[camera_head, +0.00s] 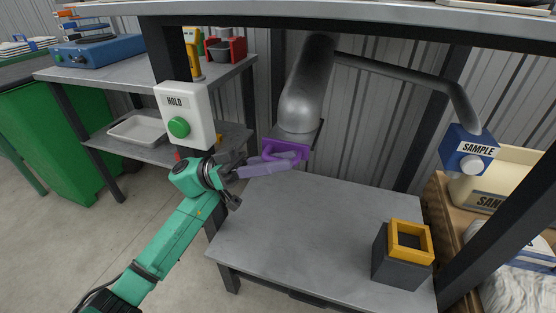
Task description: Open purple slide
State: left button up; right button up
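The purple slide (299,150) sits under the mouth of the grey chute (300,105), with a loop-like purple part at its left side. My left gripper (268,165) reaches in from the left, and its front end is right at the slide's left side. Pale purple-grey finger-like parts overlap the slide there, so I cannot tell whether the fingers are closed on it or only beside it. My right gripper is out of view.
A white HOLD box with a green button (179,127) is on the post above my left wrist. A grey table (300,220) lies below the chute, mostly bare, with a dark block with a yellow square frame (409,240) at right. A blue SAMPLE box (468,150) hangs from a pipe.

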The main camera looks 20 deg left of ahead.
pick_arm(q)
grip_shut()
dwell(1.3)
